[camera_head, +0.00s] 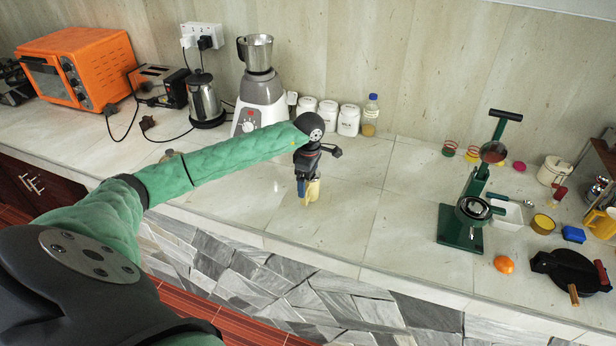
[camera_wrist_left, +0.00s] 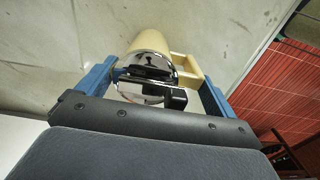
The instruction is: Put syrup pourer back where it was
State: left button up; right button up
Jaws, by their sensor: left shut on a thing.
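The syrup pourer (camera_wrist_left: 152,45) has a pale yellow body with a handle and a shiny metal top. It sits between the blue fingers of my left gripper (camera_wrist_left: 150,90) in the left wrist view. In the head view my left gripper (camera_head: 307,188) points down over the middle of the counter and is shut on the pourer (camera_head: 313,190). Most of the pourer is hidden behind the fingers there. I cannot tell whether its base touches the counter. My right gripper does not show in either view.
The stone counter (camera_head: 350,215) is clear around the gripper. A blender (camera_head: 262,95), white canisters (camera_head: 328,113) and a yellow-filled bottle (camera_head: 370,116) stand behind. A green juicer press (camera_head: 467,205) and an orange fruit (camera_head: 504,264) are to the right.

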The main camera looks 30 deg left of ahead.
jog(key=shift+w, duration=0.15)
pick_arm(q)
jog(key=o, duration=1.1)
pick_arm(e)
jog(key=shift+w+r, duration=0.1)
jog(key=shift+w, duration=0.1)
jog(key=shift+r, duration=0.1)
pick_arm(q)
jog(key=shift+r+b, duration=0.3)
jog(key=shift+b, duration=0.05)
jog(key=shift+r+b, duration=0.55)
jog(key=shift+r, duration=0.3)
notch_tip(320, 180, up, 8)
jog(key=b, duration=0.3)
jog(key=shift+w+r+b, duration=0.1)
jog(key=shift+w+b, duration=0.05)
jog(key=shift+b, duration=0.25)
jog(key=shift+r, duration=0.8)
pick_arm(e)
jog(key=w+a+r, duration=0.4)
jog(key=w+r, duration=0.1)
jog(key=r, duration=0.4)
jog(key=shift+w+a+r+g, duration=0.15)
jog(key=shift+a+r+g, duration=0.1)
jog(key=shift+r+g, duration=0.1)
